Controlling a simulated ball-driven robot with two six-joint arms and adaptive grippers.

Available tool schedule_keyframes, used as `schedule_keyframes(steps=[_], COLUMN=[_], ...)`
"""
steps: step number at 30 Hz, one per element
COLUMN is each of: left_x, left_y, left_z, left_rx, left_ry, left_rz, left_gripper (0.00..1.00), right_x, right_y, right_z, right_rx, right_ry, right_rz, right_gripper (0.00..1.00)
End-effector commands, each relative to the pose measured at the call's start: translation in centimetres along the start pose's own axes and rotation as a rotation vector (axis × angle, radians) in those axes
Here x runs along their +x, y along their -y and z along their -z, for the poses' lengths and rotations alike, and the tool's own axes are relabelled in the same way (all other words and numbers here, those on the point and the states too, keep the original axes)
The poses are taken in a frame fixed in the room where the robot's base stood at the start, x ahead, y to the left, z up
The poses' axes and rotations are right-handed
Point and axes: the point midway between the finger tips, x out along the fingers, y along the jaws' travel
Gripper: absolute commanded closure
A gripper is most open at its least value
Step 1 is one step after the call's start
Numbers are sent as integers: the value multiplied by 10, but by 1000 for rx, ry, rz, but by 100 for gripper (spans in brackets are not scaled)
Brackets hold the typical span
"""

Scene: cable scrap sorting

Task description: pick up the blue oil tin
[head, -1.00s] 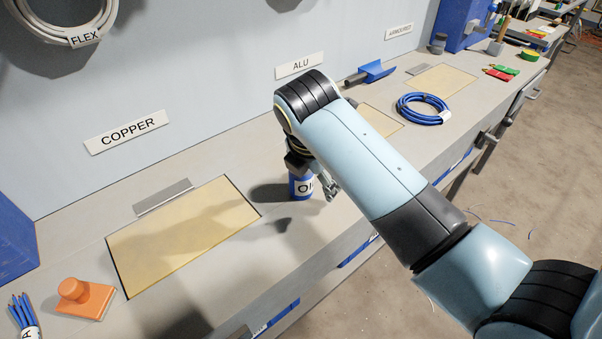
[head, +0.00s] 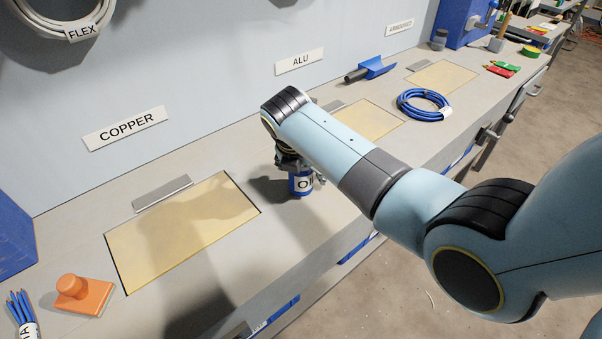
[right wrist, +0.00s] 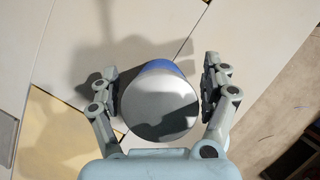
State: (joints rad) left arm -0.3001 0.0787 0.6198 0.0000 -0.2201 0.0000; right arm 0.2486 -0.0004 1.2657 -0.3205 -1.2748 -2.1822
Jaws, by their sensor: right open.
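The blue oil tin (head: 301,184) stands upright on the bench, with a white label on its side. My right gripper (head: 298,168) is over it in the head view, and the arm hides part of the tin's top. In the right wrist view the tin's round grey lid (right wrist: 160,104) lies between the two open fingers of the right gripper (right wrist: 162,92). A gap shows on each side, so the fingers look apart from the tin. My left gripper is not in view.
A yellow panel (head: 185,230) is left of the tin under the COPPER sign, another (head: 368,121) beyond it. The bench's front edge is close to the tin.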

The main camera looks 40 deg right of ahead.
Motion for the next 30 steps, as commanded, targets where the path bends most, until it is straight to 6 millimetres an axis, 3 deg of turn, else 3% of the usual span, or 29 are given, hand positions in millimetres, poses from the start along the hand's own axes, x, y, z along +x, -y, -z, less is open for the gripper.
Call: schedule_keyframes(steps=[3, 10, 25, 30], left_x=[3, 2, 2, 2], left_y=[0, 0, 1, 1], left_z=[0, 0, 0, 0], left_rx=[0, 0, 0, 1], left_ry=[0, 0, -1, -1], left_rz=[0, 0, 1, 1], left_gripper=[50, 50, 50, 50], right_x=[11, 12, 12, 12], right_y=[0, 0, 0, 0], right_z=[0, 0, 1, 1], right_rx=[0, 1, 1, 1], right_ry=[0, 0, -1, -1], right_rz=[0, -1, 0, -1], right_gripper=[19, 19, 85, 88])
